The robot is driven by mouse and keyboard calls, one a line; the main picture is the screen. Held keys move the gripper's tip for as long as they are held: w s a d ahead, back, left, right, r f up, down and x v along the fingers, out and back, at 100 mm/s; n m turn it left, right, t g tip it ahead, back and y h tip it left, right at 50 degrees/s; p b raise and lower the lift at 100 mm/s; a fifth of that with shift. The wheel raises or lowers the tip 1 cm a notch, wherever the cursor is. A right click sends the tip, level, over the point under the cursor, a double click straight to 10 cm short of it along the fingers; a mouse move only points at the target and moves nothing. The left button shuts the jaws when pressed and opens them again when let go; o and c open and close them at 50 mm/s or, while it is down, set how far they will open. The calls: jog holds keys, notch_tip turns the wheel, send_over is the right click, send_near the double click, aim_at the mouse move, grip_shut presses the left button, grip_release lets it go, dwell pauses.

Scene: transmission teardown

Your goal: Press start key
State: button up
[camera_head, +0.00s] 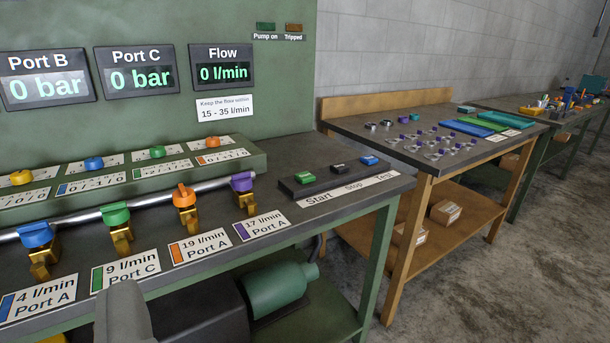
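The start key is the green key (305,178) on a dark key block (329,179) at the right end of the green bench. The word Start is printed on the white strip in front of it. A black key (340,168) above Stop and a blue key (370,160) above Test sit to its right on the same block. A grey rounded part, which looks like my gripper (122,314), shows at the bottom edge, left of and well apart from the keys. Its fingertips cannot be made out.
Coloured valves, including an orange one (184,195) and a purple one (242,182), stand on a pipe left of the keys. Displays for Port B (47,79), Port C (137,73) and Flow (222,67) read 0. A wooden workbench (423,183) stands to the right.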

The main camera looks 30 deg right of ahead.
grip_shut()
dwell(1.4)
